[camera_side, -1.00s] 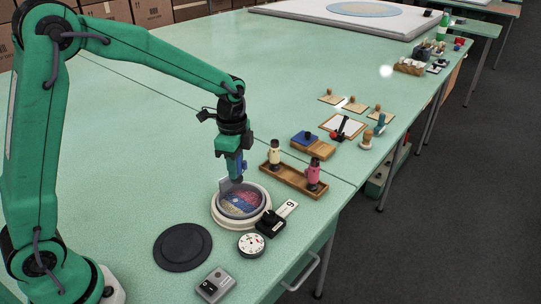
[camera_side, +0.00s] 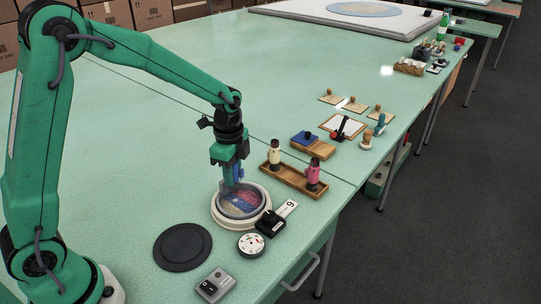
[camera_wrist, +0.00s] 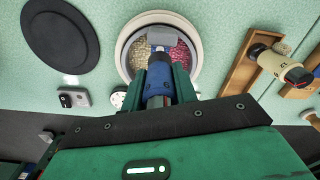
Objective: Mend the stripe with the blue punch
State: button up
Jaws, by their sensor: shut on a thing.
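My gripper (camera_side: 232,168) is shut on the blue punch (camera_wrist: 158,84), which is upright, its lower end at the back left of the round hoop (camera_side: 264,214). The hoop holds a tufted patch (camera_side: 243,205) with red, blue and yellow areas. In the wrist view, red pile (camera_wrist: 181,58) shows right of the punch and yellowish pile (camera_wrist: 139,52) left. A grey block (camera_wrist: 162,36) and the punch cover the middle, so the stripe there is hidden. I cannot tell whether the punch tip touches the cloth.
A wooden tray (camera_side: 292,183) with a cream punch (camera_side: 274,156) and a pink punch (camera_side: 313,174) stands right of the hoop. A black clamp (camera_side: 270,223), a white dial (camera_side: 251,244), a grey switch box (camera_side: 215,285) and a black disc (camera_side: 182,247) lie in front.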

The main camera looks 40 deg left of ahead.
aim_at(234, 187)
jog(key=shift+f, duration=1.85)
jog(key=shift+f, duration=0.65)
dwell(1.3)
jog(key=shift+r, duration=0.1)
jog(key=shift+r, duration=3.5)
jog(key=shift+w+d, duration=0.1)
jog(key=shift+w, duration=0.05)
